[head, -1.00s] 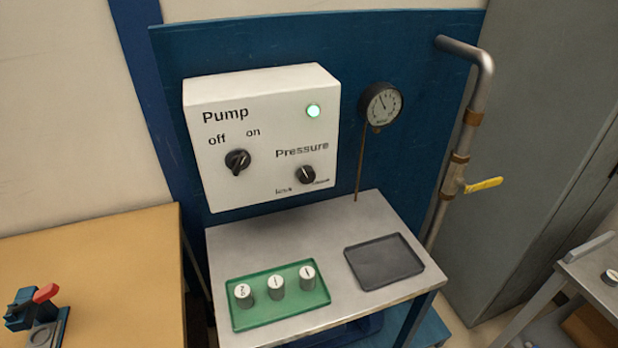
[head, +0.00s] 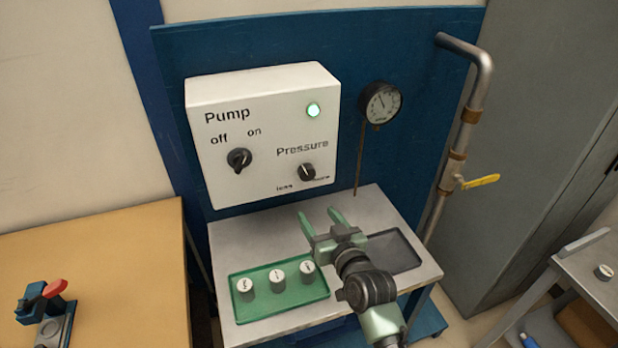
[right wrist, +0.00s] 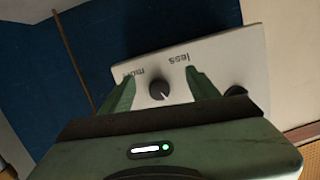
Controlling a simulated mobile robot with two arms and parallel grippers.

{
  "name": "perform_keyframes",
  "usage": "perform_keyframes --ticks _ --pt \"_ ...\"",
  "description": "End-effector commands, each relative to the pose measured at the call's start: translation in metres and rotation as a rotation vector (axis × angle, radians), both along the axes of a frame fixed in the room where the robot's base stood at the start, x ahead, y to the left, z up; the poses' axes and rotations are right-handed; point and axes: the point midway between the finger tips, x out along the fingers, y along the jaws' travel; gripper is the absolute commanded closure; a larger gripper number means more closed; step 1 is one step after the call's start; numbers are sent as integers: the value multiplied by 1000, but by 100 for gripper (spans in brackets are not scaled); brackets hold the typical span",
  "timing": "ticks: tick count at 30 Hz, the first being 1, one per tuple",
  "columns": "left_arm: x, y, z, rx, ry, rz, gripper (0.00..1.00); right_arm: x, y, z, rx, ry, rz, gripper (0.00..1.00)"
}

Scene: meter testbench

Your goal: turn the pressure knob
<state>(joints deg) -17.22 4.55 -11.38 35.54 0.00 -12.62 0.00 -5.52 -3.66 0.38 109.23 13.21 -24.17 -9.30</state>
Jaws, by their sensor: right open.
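The pressure knob (head: 307,172) is a small black dial with a pale pointer line, low on the right of the white pump box (head: 265,135). In the right wrist view the knob (right wrist: 159,89) appears between the two green fingers, beyond their tips, with "less" and "more" printed near it. My right gripper (head: 320,217) is open and empty over the steel table, below and in front of the knob, not touching it. My left gripper is not in view.
The pump switch (head: 239,159) is on the same box, left of the knob, and a green lamp (head: 313,110) is lit. A gauge (head: 380,102) hangs to the right. A green tray (head: 310,311) with white-topped cylinders and a dark tray (head: 412,262) lie on the table (head: 240,234).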

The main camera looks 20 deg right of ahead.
Motion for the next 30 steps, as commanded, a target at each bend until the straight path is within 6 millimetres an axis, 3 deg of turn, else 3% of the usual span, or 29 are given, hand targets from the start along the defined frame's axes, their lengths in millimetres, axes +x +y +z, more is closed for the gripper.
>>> perform_keyframes --ticks 3,7,21,30 --pt "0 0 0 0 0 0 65 22 -7 24 34 -113 -43 39" --pt "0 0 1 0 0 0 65 32 -10 35 47 -164 -62 39" --pt "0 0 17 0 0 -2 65 94 -8 36 46 -165 -62 39" --pt "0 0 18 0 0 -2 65 107 -8 35 45 -164 -62 39"
